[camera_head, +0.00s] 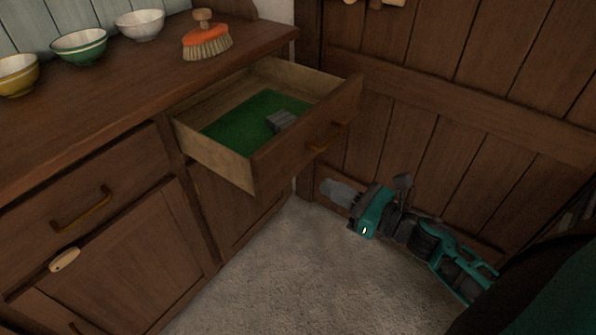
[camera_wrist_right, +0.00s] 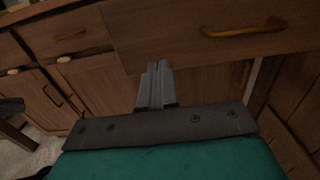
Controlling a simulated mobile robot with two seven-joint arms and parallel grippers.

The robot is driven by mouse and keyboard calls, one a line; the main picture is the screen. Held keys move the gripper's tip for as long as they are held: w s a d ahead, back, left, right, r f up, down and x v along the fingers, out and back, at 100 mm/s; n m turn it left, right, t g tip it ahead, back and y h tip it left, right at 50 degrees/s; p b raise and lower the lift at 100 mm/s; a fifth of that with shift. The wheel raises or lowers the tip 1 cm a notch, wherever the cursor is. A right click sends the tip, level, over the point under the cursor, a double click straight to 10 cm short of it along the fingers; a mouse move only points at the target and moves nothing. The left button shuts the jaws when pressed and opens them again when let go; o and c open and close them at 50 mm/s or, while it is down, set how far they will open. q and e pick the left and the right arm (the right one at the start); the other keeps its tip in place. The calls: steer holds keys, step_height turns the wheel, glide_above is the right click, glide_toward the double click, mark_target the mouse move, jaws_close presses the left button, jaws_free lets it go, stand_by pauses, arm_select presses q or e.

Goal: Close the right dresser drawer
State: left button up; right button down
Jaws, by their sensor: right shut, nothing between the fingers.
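The right dresser drawer (camera_head: 310,135) is pulled well out of the wooden dresser. Its lining is green and a small grey block (camera_head: 283,121) lies inside. A brass-coloured handle (camera_head: 327,137) is on its front. My right gripper (camera_head: 328,188) is shut and empty, in front of the drawer and lower in the picture, apart from the handle. In the right wrist view the shut fingers (camera_wrist_right: 155,70) point toward the lower part of the drawer front (camera_wrist_right: 180,35), with the handle (camera_wrist_right: 243,31) to their upper right; contact cannot be told. My left gripper is not in view.
On the dresser top (camera_head: 110,88) stand a yellow bowl (camera_head: 17,76), a green bowl (camera_head: 80,46), a white bowl (camera_head: 140,24) and an orange brush (camera_head: 206,42). The left drawer (camera_head: 90,185) is shut. A wood-panelled wall (camera_head: 440,110) is on the right. The carpet (camera_head: 290,270) is clear.

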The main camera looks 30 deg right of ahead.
mark_target(286, 165)
steer(key=x, duration=0.9)
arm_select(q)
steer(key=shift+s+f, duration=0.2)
arm_select(e)
steer(key=shift+w, duration=0.1)
